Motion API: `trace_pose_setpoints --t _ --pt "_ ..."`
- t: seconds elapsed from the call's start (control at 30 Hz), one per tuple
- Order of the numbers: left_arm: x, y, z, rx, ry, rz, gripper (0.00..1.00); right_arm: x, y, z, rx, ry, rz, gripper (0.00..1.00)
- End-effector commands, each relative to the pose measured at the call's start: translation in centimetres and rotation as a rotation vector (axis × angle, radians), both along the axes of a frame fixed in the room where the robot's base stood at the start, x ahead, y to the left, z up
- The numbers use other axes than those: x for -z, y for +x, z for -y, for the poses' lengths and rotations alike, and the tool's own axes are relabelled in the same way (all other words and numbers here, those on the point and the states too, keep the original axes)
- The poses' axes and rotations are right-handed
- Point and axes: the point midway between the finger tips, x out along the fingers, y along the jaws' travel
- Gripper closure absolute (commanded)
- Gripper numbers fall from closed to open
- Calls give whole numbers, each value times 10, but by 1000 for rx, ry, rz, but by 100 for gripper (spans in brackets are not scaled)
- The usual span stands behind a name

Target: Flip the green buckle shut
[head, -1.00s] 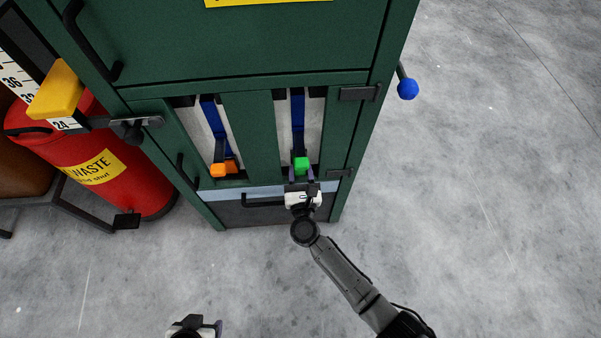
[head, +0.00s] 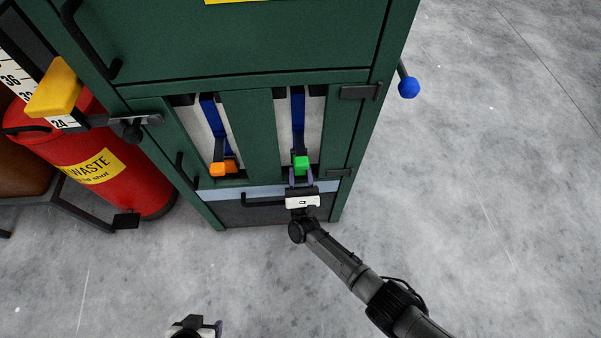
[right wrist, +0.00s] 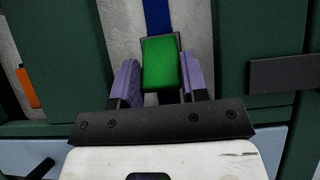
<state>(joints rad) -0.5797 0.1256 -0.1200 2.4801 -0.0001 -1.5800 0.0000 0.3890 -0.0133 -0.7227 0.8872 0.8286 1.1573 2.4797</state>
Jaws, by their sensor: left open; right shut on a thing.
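The green buckle (head: 301,164) sits at the lower end of a blue strap (head: 298,110) on the right-hand pale panel of the green cabinet. My right gripper (head: 301,178) reaches it from below. In the right wrist view, its purple-padded fingers (right wrist: 160,82) stand on both sides of the green buckle (right wrist: 162,64), shut on it. The buckle's lower end is partly hidden behind the gripper. My left gripper (head: 196,322) is open and empty over the floor at the bottom edge, far from the buckle.
An orange buckle (head: 223,168) on a second blue strap is to the left. Dark handles and hinges stick out from the cabinet (head: 252,130). A red waste bin (head: 110,180) stands at left, and a blue-knobbed lever (head: 408,87) at right. The floor is clear.

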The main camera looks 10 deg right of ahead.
Motion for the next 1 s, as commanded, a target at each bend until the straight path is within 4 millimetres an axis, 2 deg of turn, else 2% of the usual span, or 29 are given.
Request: trace_pose_setpoints --t 0.4,0.43,0.67,1.0 --pt "0 0 0 0 0 0 34 2 0 0 0 0 1 83" --pt "0 0 0 -1 0 0 34 2 0 0 0 0 0 58" --pt "0 0 3 -6 -9 0 34 1 0 0 0 0 2 36" --pt "-1 0 3 -7 -11 -1 34 3 -3 0 0 0 3 34"
